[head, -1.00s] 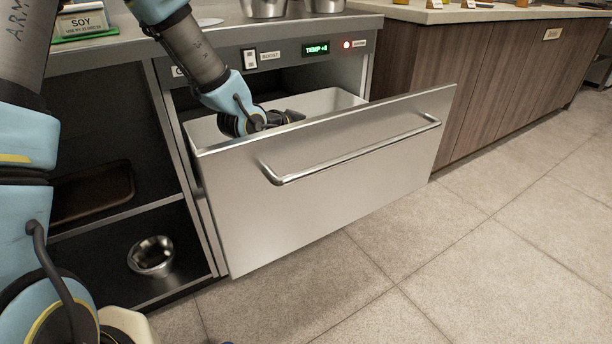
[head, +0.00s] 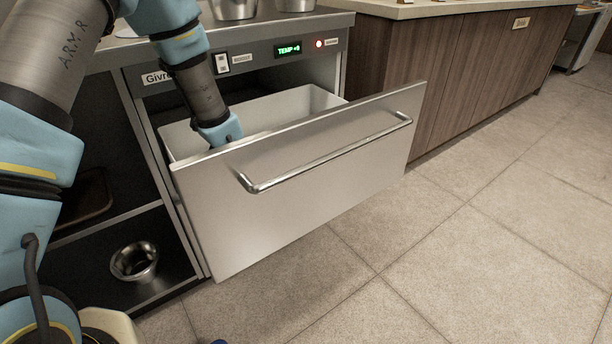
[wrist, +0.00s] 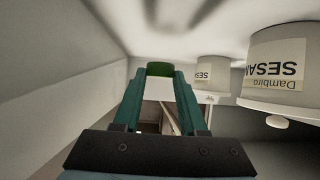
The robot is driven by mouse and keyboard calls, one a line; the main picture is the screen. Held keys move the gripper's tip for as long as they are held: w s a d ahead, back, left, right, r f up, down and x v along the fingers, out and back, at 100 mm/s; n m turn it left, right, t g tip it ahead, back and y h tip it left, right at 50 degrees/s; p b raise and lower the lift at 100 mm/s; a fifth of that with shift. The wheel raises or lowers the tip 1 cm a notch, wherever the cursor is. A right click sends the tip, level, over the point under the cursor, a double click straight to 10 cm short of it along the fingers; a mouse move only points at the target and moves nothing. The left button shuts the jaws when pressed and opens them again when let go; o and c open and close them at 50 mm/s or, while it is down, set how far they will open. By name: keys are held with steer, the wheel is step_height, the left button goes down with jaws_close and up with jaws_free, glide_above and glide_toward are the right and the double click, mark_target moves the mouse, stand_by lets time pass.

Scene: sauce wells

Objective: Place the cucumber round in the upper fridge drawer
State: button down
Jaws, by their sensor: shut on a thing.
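The fridge drawer (head: 310,172) is pulled open, with a steel front and a white inner box (head: 262,112). My arm reaches down into it, and the drawer front hides my gripper in the head view. In the wrist view my gripper (wrist: 159,72) is inside the drawer, with its two teal fingers shut on the green cucumber round (wrist: 159,69) at their tips. Pale drawer walls (wrist: 60,85) surround it. Whether the round touches the drawer floor I cannot tell.
Two white tubs labelled SESAME, one near (wrist: 283,70) and one farther (wrist: 212,76), stand at the right in the wrist view. A steel bowl (head: 134,262) sits on the open shelf left of the drawer. Steel pots (head: 235,8) stand on the counter above.

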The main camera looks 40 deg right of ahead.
steer(key=shift+f, duration=2.05)
steer(key=shift+b, duration=0.3)
steer(key=shift+f, duration=0.2)
steer(key=shift+c, duration=2.3)
jaws_free()
steer(key=shift+r, duration=0.1)
steer(key=shift+r, duration=0.2)
steer(key=p+v, duration=0.1)
steer(key=v, duration=1.1)
